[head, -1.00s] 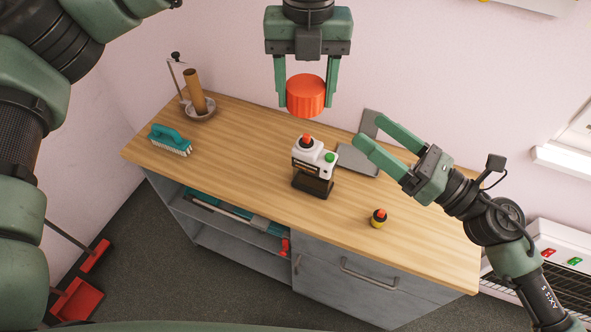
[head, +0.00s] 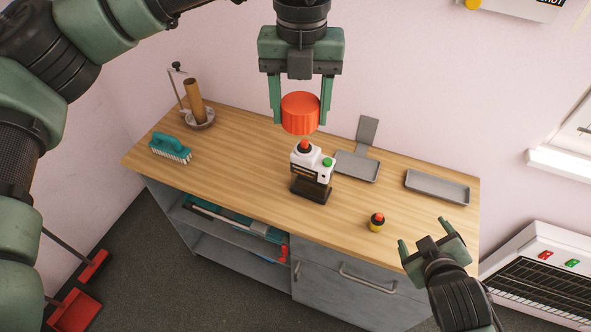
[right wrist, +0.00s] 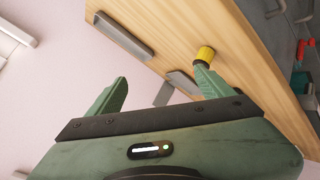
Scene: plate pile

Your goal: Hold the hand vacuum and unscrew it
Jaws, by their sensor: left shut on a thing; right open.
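The likely hand vacuum (head: 314,164) is a white body with a red knob, a green button and a dark base, upright near the middle of the wooden counter. My left gripper (head: 300,118) is shut on a red ribbed cylinder (head: 300,106), which appears above and just behind the white body; the gap between them is hard to judge. My right gripper (head: 422,232) is open and empty by the counter's front right edge. Its two fingers also show apart in the right wrist view (right wrist: 160,75).
A grey tray (head: 437,188) and a grey pan (head: 357,167) lie behind. A teal brush (head: 170,145) and a holder with a brown roll (head: 195,103) are at the left.

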